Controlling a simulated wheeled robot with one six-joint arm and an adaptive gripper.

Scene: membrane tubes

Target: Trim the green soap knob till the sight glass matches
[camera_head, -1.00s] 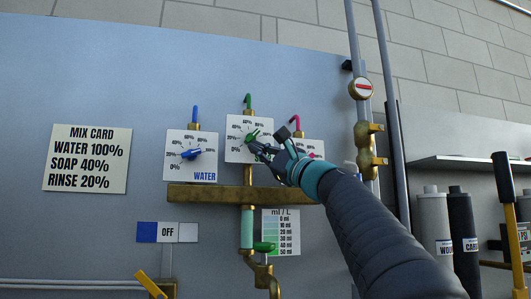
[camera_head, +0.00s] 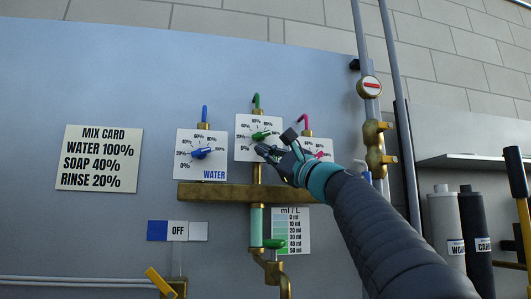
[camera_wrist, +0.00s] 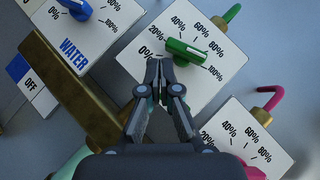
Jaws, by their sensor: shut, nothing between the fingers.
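The green soap knob (camera_head: 261,136) sits on the middle white dial plate (camera_head: 243,151); in the wrist view the knob (camera_wrist: 186,50) lies slanted across the dial, one end toward 100%. My gripper (camera_head: 261,151) is shut and empty just below the knob. In the wrist view its fingertips (camera_wrist: 160,68) are together, beside the knob and apparently apart from it. The sight glass (camera_head: 256,228) below the brass bar shows pale green. The ml/L colour chart (camera_head: 291,231) hangs right of it, running from pale to darker green.
The blue water knob (camera_head: 201,153) is at left; a pink knob (camera_head: 319,155) is partly behind my gripper. The mix card (camera_head: 100,158) reads water 100%, soap 40%, rinse 20%. A brass bar (camera_head: 225,192) runs below the dials. A green valve handle (camera_head: 274,244) sits beside the sight glass.

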